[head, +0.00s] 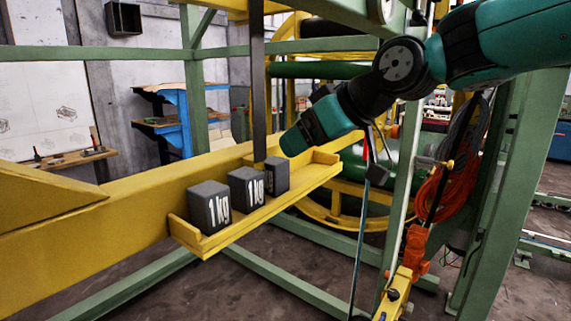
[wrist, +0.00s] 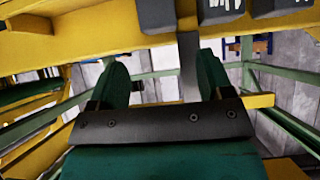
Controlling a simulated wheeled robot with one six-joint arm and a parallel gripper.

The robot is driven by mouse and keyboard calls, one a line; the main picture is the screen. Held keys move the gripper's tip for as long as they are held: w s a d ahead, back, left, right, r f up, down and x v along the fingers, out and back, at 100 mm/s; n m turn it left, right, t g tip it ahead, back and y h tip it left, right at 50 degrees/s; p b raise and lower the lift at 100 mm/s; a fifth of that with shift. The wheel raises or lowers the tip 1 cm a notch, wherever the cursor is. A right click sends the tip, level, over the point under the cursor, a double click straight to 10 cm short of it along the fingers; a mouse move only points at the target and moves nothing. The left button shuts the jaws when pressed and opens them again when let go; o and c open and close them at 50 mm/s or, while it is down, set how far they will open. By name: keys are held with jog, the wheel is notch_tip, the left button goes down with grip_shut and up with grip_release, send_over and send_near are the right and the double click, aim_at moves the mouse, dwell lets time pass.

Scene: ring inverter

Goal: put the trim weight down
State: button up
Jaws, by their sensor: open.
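Three dark grey block weights sit upright in a row on the yellow tray (head: 321,173). The front weight (head: 209,206) and the middle weight (head: 246,187) show "1 kg"; the rear weight (head: 277,175) has a partly hidden label. Which one is the trim weight I cannot tell. My gripper (head: 290,146) is above and just right of the rear weight. In the wrist view my gripper (wrist: 162,75) has its two green fingers spread with no weight between them. A dark weight (wrist: 157,14) lies beyond the fingertips, apart from them, with another weight (wrist: 218,10) beside it.
A dark vertical bar (head: 258,80) rises close behind the weights. A wide yellow beam (head: 130,208) runs along the left of the tray. Green frame posts (head: 500,180) stand at the right. The tray's far right end is bare.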

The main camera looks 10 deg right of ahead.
jog(key=s+d+f+m+g+h+b, duration=0.1)
jog(key=s+d+f+g, duration=0.1)
jog(key=s+f, duration=0.6)
jog(key=s+d+f+m+g+h, duration=0.1)
jog(key=s+d+f+g+h, duration=0.1)
jog(key=s+f+g, duration=0.3)
jog(key=s+f, duration=0.4)
jog(key=s, duration=0.7)
jog(key=shift+s+d+b, duration=0.35)
jog(key=shift+s+b, duration=0.05)
jog(key=shift+r, duration=0.1)
dwell(1.1)
